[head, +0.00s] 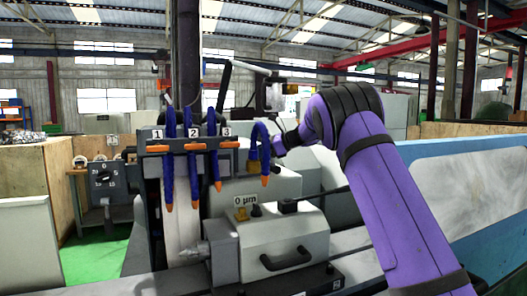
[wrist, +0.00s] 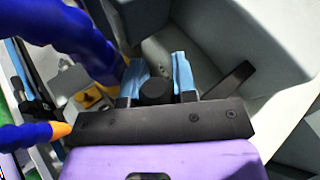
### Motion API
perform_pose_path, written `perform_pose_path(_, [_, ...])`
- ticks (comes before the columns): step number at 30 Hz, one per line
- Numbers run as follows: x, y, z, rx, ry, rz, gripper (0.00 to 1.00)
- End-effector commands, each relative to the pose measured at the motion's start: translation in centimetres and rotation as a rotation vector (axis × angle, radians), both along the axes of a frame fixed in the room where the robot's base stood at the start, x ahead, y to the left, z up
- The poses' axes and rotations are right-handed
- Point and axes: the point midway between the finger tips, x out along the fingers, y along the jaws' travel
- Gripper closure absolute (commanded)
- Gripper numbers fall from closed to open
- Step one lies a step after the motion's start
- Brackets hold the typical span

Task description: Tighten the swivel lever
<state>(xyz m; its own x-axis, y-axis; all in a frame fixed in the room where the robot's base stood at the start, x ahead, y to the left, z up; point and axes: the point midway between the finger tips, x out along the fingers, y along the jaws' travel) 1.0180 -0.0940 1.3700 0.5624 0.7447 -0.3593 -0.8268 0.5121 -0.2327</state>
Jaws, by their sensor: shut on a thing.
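My gripper (wrist: 157,70) shows in the wrist view with its two light blue fingertips close together. A dark round piece (wrist: 154,92), which looks like part of the swivel lever, sits between the fingers. A black bar (wrist: 232,79), likely the lever's arm, sticks out to the upper right beside the right finger. The dark mounting plate of my gripper hides where the bar and the round piece would meet. In the head view my purple arm reaches in from the right, and its fingertips are hidden behind the wrist and a blue hose.
Blue coolant hoses with orange tips (head: 168,206) hang left of my wrist. Another hose (wrist: 78,35) passes close by the left finger. A grey housing with a black handle (head: 287,259) stands below my arm. A pale machine body (wrist: 215,35) lies beyond the fingers.

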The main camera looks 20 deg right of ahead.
Motion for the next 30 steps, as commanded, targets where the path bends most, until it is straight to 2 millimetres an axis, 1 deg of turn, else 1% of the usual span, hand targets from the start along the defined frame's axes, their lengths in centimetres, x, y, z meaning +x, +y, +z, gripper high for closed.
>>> perform_pose_path(9, [0.0, -0.1, -0.2, -0.003, 0.003, -0.001, 1.00])
perform_pose_path(10, [0.0, -0.1, -0.2, -0.003, 0.003, -0.001, 0.70])
perform_pose_path(11, [0.0, -0.1, -0.2, -0.003, 0.003, -0.001, 0.63])
perform_pose_path(12, [0.0, -0.1, -0.2, -0.002, 0.002, -0.001, 0.53])
perform_pose_path(13, [0.0, -0.1, -0.2, -0.002, 0.002, -0.001, 0.48])
perform_pose_path(21, [0.0, -0.1, -0.1, 0.004, 0.002, 0.000, 0.48])
perform_pose_path(25, [0.0, -0.5, 0.1, 0.052, 0.005, 0.000, 0.48])
perform_pose_path(29, [0.1, -2.0, 0.5, 0.165, 0.008, -0.004, 0.48])
perform_pose_path(30, [0.1, -2.8, 0.7, 0.210, 0.010, -0.004, 0.48])
